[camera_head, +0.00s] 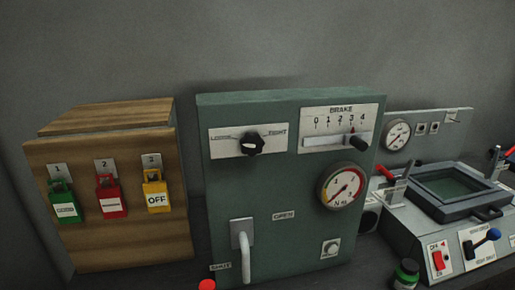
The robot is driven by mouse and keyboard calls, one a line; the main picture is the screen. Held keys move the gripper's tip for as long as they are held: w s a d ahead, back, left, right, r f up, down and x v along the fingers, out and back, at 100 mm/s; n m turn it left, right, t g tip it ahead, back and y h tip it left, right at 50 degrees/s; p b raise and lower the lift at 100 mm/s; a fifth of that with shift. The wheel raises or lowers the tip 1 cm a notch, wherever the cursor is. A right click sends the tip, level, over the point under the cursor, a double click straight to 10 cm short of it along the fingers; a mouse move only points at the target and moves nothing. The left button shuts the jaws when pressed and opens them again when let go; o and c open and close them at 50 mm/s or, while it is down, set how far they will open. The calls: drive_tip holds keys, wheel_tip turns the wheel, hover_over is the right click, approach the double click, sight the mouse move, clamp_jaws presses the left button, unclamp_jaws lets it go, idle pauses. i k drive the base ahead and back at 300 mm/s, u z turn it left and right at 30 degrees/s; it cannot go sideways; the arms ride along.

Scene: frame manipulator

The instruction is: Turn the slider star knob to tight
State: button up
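A black star knob (252,144) sits on a white plate (222,146) at the upper left of the green cabinet's front. The plate seems to read "LOOSE" on the left and "TIGHT" on the right, in small blurred print. A pale mark shows on the knob's face, but I cannot tell which way it points. To the right, a brake slider (357,141) with a black knob stands near the 4 end of its 0 to 4 scale. My gripper is not in view.
The green cabinet (240,185) also bears a gauge (343,187) and a pale lever handle (244,250). A wooden box (110,235) with three coloured padlocks stands left. A grey device (410,225) with switches stands right, with a dark green-labelled bottle (406,275) in front.

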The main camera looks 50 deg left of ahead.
sight(252, 144)
drive_tip(key=z, duration=0.05)
drive_tip(key=k, duration=1.3)
drive_tip(key=u, duration=2.2)
drive_tip(key=i, duration=0.95)
drive_tip(key=u, duration=0.05)
